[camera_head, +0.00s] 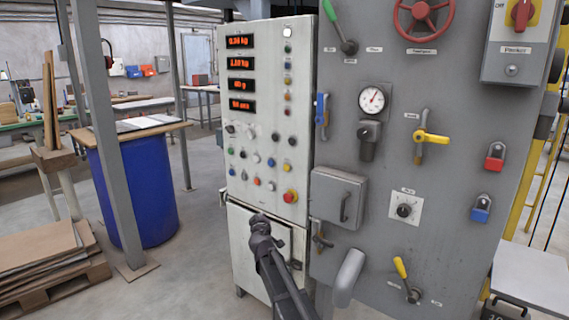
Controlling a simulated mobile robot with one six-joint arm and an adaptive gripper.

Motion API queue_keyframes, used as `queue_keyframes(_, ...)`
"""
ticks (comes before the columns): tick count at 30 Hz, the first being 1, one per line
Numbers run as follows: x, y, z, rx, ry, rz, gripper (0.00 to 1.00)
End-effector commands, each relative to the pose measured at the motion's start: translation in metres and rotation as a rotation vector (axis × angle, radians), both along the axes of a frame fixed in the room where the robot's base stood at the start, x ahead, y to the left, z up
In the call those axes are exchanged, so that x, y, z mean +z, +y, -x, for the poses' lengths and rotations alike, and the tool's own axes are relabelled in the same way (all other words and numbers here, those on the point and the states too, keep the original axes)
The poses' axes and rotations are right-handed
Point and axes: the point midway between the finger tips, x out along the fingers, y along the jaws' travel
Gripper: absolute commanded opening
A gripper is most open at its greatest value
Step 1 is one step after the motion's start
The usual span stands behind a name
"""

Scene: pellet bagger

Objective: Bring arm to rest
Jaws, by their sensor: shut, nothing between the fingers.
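My gripper (260,227) is at the lower middle of the head camera view, at the end of my dark arm, which reaches up from the bottom edge. Its fingers are together and nothing is held in them. It appears in front of the lower door of the white control cabinet (235,160). I cannot tell whether it touches the door. My arm hides part of that door.
A grey panel (440,100) with a red handwheel (424,18), levers, a gauge and padlocks stands at right. A blue drum (150,190) with a board on top stands left behind a grey post (105,130). Cardboard lies on a pallet (60,290) at lower left.

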Motion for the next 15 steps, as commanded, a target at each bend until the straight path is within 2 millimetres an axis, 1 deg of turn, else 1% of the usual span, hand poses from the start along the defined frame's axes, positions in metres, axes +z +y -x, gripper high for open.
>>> queue_keyframes(5,-0.007,-0.026,0.011,-0.067,0.039,-0.028,0.0)
queue_keyframes(8,-0.013,-0.046,0.018,-0.119,0.071,-0.047,0.0)
queue_keyframes(11,-0.021,-0.068,0.028,-0.177,0.111,-0.072,0.0)
queue_keyframes(14,-0.031,-0.097,0.043,-0.252,0.167,-0.103,0.0)
queue_keyframes(15,-0.037,-0.11,0.05,-0.286,0.196,-0.118,0.0)
